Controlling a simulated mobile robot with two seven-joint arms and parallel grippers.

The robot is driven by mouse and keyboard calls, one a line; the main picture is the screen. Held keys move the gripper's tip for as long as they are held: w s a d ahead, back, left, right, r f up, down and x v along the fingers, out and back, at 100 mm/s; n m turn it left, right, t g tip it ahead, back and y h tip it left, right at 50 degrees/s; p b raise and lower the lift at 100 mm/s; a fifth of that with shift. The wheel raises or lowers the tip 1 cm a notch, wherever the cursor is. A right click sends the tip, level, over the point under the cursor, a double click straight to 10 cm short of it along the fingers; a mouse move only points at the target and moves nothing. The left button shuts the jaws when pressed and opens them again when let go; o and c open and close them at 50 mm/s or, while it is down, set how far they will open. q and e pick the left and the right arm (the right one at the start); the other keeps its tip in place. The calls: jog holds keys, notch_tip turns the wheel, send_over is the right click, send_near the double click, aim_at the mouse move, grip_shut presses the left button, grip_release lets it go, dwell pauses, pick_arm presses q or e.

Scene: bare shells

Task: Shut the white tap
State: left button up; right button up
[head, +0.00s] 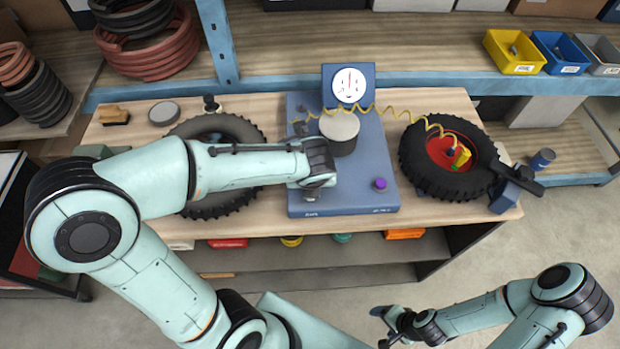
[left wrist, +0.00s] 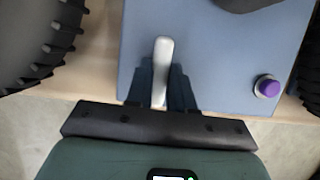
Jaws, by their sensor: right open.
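The white tap (left wrist: 163,62) shows in the left wrist view as a pale lever over the blue unit (left wrist: 210,50), pointing away from my gripper. My left gripper (left wrist: 161,88) has one dark finger on each side of the lever, close against it, and looks shut on it. In the head view my left gripper (head: 314,194) is at the front left of the blue unit (head: 370,195), and the tap is mostly hidden behind it. My right gripper (head: 376,328) is open and empty, low in front of the bench.
The blue unit carries a gauge (head: 349,85), a grey cylinder (head: 340,140) and a purple knob (head: 380,184). Tyres lie left (head: 222,207) and right (head: 415,150) of it. A yellow coiled hose (head: 395,113) crosses behind. The floor (head: 510,250) front right is clear.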

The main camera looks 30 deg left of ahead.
pick_arm(q)
jog(key=o, duration=0.4)
jog(key=shift+c, duration=0.2)
jog(key=shift+r, duration=0.1)
jog(key=v, duration=1.3)
jog(key=shift+s+d, duration=0.1)
